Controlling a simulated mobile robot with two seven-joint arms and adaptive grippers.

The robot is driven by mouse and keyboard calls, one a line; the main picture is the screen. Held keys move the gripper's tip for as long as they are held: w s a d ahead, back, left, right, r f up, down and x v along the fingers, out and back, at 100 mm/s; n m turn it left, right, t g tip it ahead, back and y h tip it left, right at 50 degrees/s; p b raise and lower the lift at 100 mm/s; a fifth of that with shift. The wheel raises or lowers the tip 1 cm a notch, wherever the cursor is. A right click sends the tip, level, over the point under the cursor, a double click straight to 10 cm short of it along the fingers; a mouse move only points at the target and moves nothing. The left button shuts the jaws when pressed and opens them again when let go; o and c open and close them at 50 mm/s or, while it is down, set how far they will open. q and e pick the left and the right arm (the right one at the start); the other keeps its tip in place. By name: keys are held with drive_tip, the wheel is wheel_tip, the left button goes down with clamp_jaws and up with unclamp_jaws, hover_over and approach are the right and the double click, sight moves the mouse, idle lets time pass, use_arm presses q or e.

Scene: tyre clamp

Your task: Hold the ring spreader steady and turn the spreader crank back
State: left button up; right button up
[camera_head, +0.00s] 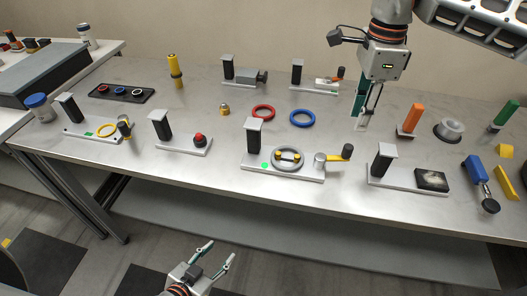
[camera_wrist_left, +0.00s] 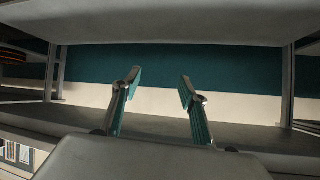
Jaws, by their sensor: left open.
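The ring spreader (camera_head: 300,173) stands near the table's front edge in the head view: a light base plate with a dark post, a round grey ring part with yellow pegs, and a green mark. Its crank (camera_head: 332,157), with a dark-and-yellow handle, is at the right end and points right. My left gripper (camera_head: 221,249) is open and empty, below and in front of the table, apart from the spreader. In the left wrist view (camera_wrist_left: 158,85) its two fingers are spread with nothing between them. My right gripper (camera_head: 365,116) points down behind and right of the crank; its finger opening is unclear.
Red (camera_head: 263,112) and blue (camera_head: 302,118) rings lie behind the spreader. A station with a red knob (camera_head: 199,139) is left of it; one with a dark pad (camera_head: 431,180) is right. The table's front edge (camera_head: 240,178) lies between my left gripper and the spreader.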

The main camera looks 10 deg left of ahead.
sight(253, 146)
use_arm(q)
drive_tip(key=w+d+r+t+h, duration=0.3)
drive_tip(key=d+r+t+h, duration=0.3)
drive_tip(key=d+r, duration=1.4)
drive_tip(key=w+a+r+n+t+y, duration=0.1)
drive_tip(key=w+a+r+y, duration=0.1)
drive_tip(key=a, duration=0.1)
drive_tip(key=w+a+r+n+t+y, duration=0.1)
drive_tip(key=w+a+r+y, duration=0.1)
drive_tip(key=a+r, duration=0.1)
drive_tip(key=w+a+r+n+t+y, duration=0.1)
drive_tip(key=w+a+r+y, duration=0.1)
drive_tip(key=w+a+r, duration=0.1)
drive_tip(key=shift+w+a+r+n, duration=0.1)
drive_tip(key=shift+a+r+n, duration=0.05)
drive_tip(key=shift+a+n, duration=0.35)
drive_tip(key=w+a+y, duration=0.1)
drive_tip(key=w+a+f+g, duration=0.1)
drive_tip(key=shift+w+a+f+y, duration=0.1)
drive_tip(key=shift+w+a+y, duration=0.1)
drive_tip(key=shift+a+y, duration=0.15)
drive_tip(key=shift+w+a+f+g, duration=0.2)
drive_tip(key=shift+w+f+g, duration=0.15)
drive_tip(key=shift+f+g, duration=0.15)
drive_tip(key=shift+w+f+y, duration=0.1)
drive_tip(key=shift+w+y, duration=0.15)
drive_tip(key=shift+w, duration=0.1)
drive_tip(key=w, duration=0.7)
drive_tip(key=shift+w+d, duration=0.15)
drive_tip(key=shift+d, duration=0.05)
